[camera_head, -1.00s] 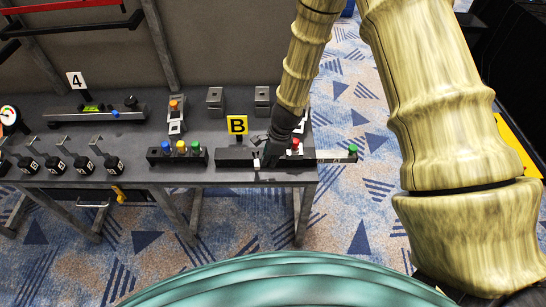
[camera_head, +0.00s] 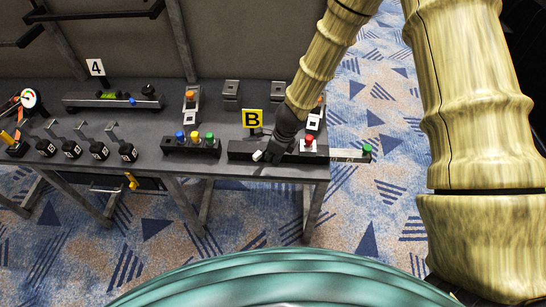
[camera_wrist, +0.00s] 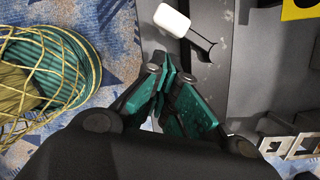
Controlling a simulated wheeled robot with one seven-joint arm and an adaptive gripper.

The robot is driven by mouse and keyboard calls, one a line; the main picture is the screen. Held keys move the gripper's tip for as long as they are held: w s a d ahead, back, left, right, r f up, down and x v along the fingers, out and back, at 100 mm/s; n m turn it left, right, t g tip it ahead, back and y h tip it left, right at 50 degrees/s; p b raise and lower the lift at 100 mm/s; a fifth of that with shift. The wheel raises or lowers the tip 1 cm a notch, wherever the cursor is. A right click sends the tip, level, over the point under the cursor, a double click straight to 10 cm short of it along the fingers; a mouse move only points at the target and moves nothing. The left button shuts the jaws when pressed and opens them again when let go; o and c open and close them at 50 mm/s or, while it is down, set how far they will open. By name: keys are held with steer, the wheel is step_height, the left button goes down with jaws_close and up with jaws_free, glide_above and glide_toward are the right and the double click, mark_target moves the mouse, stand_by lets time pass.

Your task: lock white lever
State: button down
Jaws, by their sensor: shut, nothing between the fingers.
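In the wrist view the white handle (camera_wrist: 172,20) sits on a thin dark stem running down to the right over the box. My gripper (camera_head: 268,156) is shut and empty, just right of the handle in the head view. In the wrist view my fingertips (camera_wrist: 164,68) meet below the handle, with a gap between them in the picture. My gripper hides part of the box and the stem's base in the head view.
A box with blue, yellow and green buttons (camera_head: 191,147) stands to the left. Several black blocks with handles (camera_head: 97,150) stand further left. Floor lies before the table.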

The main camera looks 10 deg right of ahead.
steer(key=shift+w+d+p, duration=0.2)
steer(key=shift+w+p, duration=0.15)
steer(key=shift+r, duration=0.1)
steer(key=p+v, duration=0.8)
steer(key=v, duration=0.1)
steer(key=shift+s+r, duration=0.2)
steer(key=shift+r, duration=0.2)
stand_by(0.6)
steer(key=s+d+f+n+b, duration=0.2)
steer(key=s+f+n+b, duration=0.1)
steer(key=s+f+n, duration=0.5)
steer(key=s+d+f+n+g+h+b, duration=0.1)
steer(key=s+d+f+n+b, duration=0.2)
steer(key=s+f+n, duration=0.5)
steer(key=s+d+f+n+h+b, duration=0.1)
steer(key=s+f+n+b, duration=0.4)
steer(key=s, duration=1.2)
step_height(320, 180, down, 3)
steer(key=d+n, duration=0.1)
steer(key=n, duration=0.3)
steer(key=shift+s+g, duration=0.4)
